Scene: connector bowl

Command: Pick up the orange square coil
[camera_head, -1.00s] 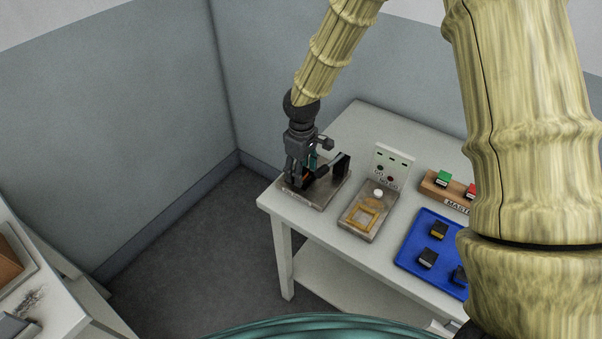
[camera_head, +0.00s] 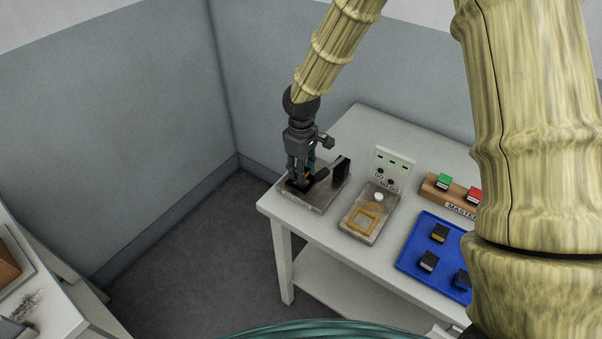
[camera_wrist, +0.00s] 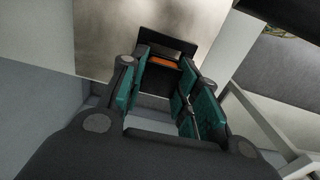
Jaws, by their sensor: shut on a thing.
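My gripper (camera_head: 300,182) points down over the left metal plate on the white table. Its teal-padded fingers also show in the wrist view (camera_wrist: 160,95), shut on a dark piece with an orange part (camera_wrist: 163,62). The fingers hide most of this piece, so I cannot tell its full shape or whether it is clear of the plate. A flat, yellow-orange square outline (camera_head: 364,218) shows on the neighbouring metal plate, to the right of my gripper and apart from it.
A black upright block (camera_head: 341,169) stands just right of my gripper. A white panel (camera_head: 393,166) stands behind the second plate. A blue tray (camera_head: 412,250) holds dark blocks. A wooden stand (camera_head: 430,192) carries a green and a red block.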

